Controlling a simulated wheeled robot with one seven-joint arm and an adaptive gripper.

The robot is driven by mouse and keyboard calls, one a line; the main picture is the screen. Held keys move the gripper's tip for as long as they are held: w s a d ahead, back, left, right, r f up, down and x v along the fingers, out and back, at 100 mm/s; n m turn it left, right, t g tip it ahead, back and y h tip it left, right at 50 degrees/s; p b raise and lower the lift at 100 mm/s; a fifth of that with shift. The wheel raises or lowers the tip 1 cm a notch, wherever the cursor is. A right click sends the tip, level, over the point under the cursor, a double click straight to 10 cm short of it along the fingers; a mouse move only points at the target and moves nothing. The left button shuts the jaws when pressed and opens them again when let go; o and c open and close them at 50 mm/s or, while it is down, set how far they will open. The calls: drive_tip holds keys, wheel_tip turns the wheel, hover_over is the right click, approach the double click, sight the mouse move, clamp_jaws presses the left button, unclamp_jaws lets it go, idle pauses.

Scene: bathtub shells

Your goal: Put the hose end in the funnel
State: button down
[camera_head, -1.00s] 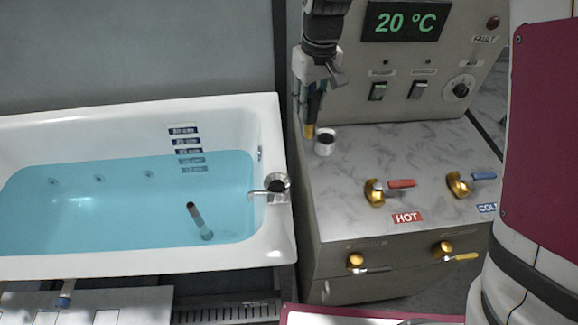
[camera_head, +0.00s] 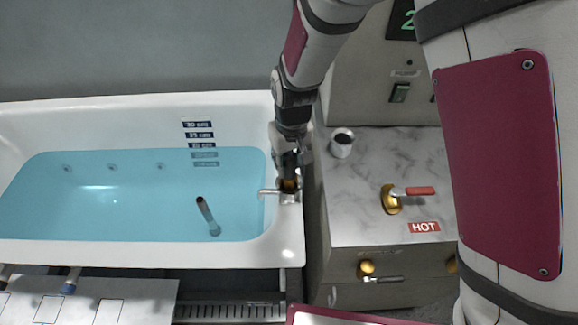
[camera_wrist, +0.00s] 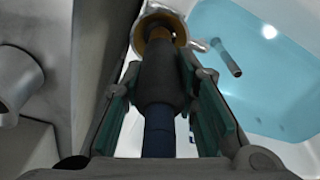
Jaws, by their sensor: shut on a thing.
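My gripper (camera_head: 289,160) is shut on the hose end and holds it pointing down over the tub's right rim. The hose end (camera_wrist: 158,80) is a dark cylinder between the fingers in the wrist view, with a brass ring at its far end. The funnel (camera_head: 290,198) is a small chrome piece with a spout on the tub's right rim. The brass tip is right at the funnel's mouth in the head view. The gripper and hose end cover most of the funnel, so I cannot tell whether the tip is inside or just above it.
The white bathtub (camera_head: 285,245) holds blue water and a slanted tube (camera_head: 207,215). A red-handled tap (camera_head: 393,197) stands farther right. My arm hides part of the control panel.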

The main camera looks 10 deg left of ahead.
sight(289, 170)
drive_tip(key=shift+f, duration=1.45)
drive_tip(key=shift+f, duration=0.15)
drive_tip(key=c, duration=1.3)
unclamp_jaws()
drive_tip(key=r, duration=0.4)
drive_tip(key=s+r, duration=0.1)
drive_tip(key=r, duration=0.3)
drive_tip(key=d+r, duration=0.1)
drive_tip(key=r, duration=0.3)
drive_tip(key=shift+s+r, duration=0.15)
drive_tip(key=s+d+r+m, duration=0.1)
drive_tip(key=d+r+m, duration=0.1)
drive_tip(key=d+r, duration=0.6)
drive_tip(key=s+d+r+m+t, duration=0.1)
drive_tip(key=s+d+r, duration=0.2)
drive_tip(key=s+d, duration=0.2)
drive_tip(key=s+d+r+m+t, duration=0.1)
drive_tip(key=s+d+r+m, duration=0.1)
drive_tip(key=s+d, duration=0.4)
drive_tip(key=s+d+r+m+t+h, duration=0.1)
drive_tip(key=s+d+r, duration=0.3)
drive_tip(key=s+d, duration=0.2)
drive_tip(key=shift+s+d+r+m+t, duration=0.1)
drive_tip(key=shift+d+r+m+t, duration=0.1)
drive_tip(key=shift+d, duration=0.25)
drive_tip(key=shift+s+d+r+m+t, duration=0.1)
drive_tip(key=shift+d+m+t, duration=0.1)
drive_tip(key=shift+d, duration=0.25)
